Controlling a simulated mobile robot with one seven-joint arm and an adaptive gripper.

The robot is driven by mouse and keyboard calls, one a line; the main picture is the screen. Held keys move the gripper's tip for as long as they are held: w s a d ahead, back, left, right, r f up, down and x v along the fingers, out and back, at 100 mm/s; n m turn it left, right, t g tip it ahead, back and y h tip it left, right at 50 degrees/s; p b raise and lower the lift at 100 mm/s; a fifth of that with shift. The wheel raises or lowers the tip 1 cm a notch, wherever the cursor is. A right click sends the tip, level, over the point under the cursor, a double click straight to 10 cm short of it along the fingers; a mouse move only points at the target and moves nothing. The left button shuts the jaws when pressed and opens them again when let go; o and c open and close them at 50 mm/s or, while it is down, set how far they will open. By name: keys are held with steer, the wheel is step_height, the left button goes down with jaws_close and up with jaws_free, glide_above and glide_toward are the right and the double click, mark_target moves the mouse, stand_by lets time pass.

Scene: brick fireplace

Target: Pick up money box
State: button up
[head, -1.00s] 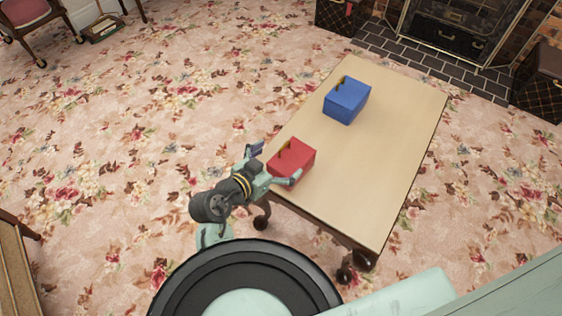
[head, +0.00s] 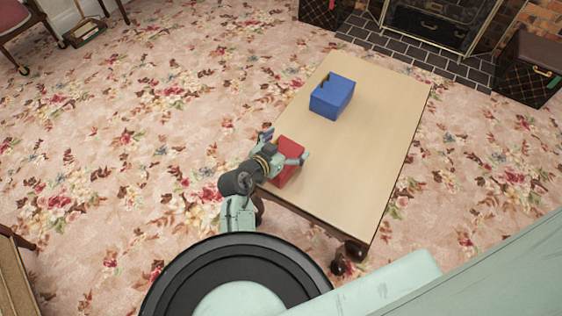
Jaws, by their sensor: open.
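Two boxes stand on the wooden table (head: 358,165), a red one and a blue one; which of them is the money box I cannot tell. The red box (head: 291,146) is at the table's near left edge, partly hidden by my gripper. The blue box (head: 332,97) stands farther back, with a dark mark on its top. My gripper (head: 287,146) is open, with its fingers spread on either side of the red box. Whether the fingers touch the box is not clear.
The right and middle parts of the table are clear. A brick fireplace with a dark hearth (head: 420,57) is at the back. A dark patterned case (head: 528,70) stands at the back right. A chair (head: 20,30) is at the far left. Floral carpet surrounds the table.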

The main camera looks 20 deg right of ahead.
steer(key=shift+c, duration=0.2)
steer(key=c, duration=1.9)
